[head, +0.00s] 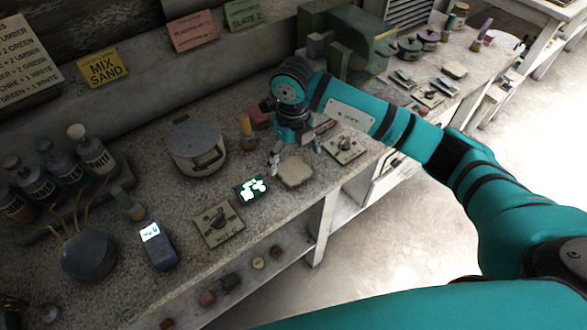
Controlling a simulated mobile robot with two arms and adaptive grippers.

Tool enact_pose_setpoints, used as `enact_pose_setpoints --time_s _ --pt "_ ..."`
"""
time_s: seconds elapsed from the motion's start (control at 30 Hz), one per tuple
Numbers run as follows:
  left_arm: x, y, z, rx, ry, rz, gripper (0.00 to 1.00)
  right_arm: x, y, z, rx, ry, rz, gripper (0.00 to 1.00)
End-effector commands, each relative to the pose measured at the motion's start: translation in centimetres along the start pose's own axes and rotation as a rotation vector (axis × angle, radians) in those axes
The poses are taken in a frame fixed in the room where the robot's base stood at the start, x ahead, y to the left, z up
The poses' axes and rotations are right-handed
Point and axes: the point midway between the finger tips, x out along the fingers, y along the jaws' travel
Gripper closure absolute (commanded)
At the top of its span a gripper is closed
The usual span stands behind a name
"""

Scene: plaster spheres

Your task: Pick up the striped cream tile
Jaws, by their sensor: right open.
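A pale cream tile (296,172) lies flat on the speckled worktop, close to the front edge. Its stripes are too faint to make out at this size. My right gripper (293,157) is open and points down just behind the tile. One finger is near the tile's back left side and the other is further right. I cannot tell whether a finger touches the tile. A second pale piece (455,71) lies far off at the right end of the bench. My left gripper is not in view.
A green-lit display (252,188) and a knobbed plate (218,224) lie left of the tile. Another knobbed plate (344,148) is to its right. A lidded pot (195,147) and an amber bottle (246,131) stand behind. A dark handheld meter (158,247) lies further left.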

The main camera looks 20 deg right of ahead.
Motion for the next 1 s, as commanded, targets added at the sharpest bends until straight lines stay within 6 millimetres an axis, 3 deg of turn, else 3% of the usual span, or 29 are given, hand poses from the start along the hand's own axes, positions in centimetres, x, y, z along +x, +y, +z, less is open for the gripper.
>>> enact_pose_setpoints --time_s 0.23,0.4,0.67,1.0 --pt "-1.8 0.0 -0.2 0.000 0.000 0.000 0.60 2.9 -0.1 -0.1 0.000 0.006 0.001 0.06" --pt "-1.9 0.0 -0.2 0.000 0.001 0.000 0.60 4.9 -0.1 0.0 0.000 0.002 0.001 0.06" --pt "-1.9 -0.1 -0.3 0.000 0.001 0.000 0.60 5.2 -0.1 0.0 -0.001 0.001 0.001 0.07" --pt "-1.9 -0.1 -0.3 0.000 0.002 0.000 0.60 5.2 -0.1 0.1 -0.001 0.001 0.000 0.52"
